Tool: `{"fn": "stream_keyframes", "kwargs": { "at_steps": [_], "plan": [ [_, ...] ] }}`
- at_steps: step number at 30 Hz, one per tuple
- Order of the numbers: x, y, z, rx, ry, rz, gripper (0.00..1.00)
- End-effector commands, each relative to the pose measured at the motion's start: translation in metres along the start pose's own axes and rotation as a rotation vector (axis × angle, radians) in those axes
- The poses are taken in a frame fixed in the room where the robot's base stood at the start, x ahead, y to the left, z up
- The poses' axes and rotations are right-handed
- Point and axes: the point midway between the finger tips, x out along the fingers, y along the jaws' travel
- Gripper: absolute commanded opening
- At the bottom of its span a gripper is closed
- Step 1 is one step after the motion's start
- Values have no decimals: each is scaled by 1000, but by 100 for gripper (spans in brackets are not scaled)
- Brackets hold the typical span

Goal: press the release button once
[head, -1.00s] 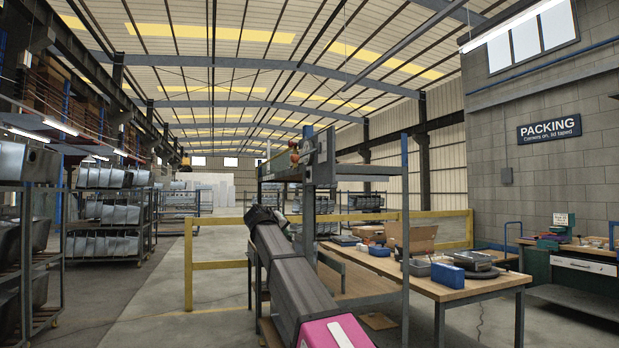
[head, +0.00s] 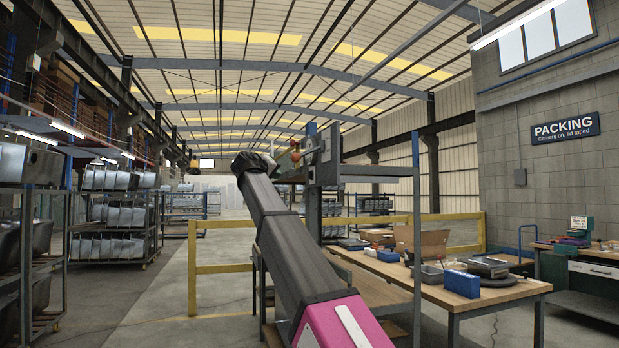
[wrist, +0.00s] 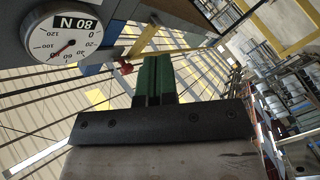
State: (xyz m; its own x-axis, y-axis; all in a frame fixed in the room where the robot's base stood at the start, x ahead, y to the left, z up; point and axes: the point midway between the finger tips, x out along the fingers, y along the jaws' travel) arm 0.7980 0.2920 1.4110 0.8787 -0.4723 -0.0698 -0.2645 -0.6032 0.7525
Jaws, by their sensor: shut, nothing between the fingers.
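My gripper (wrist: 154,60) shows in the wrist view as two green fingers, shut together with nothing between them. A small red knob-like part (wrist: 124,67) is just left of the fingertips in that view, apart from them; I cannot tell whether it is the release button. A round dial gauge (wrist: 62,38) marked 80 N is at the upper left. In the head view, small red-orange round parts (head: 295,157) show on the fixture at the grey stand's top, right of my arm's end. The fingers are not distinguishable there.
The grey stand (head: 385,171) rises beside my arm at a wooden workbench (head: 470,296) with a blue box (head: 461,283). A yellow rail (head: 226,268) runs behind. Racks of metal sinks (head: 112,214) stand left. The floor between the racks and rail is clear.

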Motion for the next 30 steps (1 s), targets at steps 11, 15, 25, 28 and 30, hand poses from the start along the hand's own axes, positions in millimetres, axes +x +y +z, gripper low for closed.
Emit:
{"fn": "stream_keyframes", "kwargs": {
  "at_steps": [11,15,25,28,30],
  "plan": [
    [14,10,11,0,-3,0,0],
    [26,19,20,0,-2,1,0],
    [52,38,38,0,-1,0,0],
    [57,41,42,0,-1,-1,0],
    [60,42,44,0,-1,-1,0]
  ]
}}
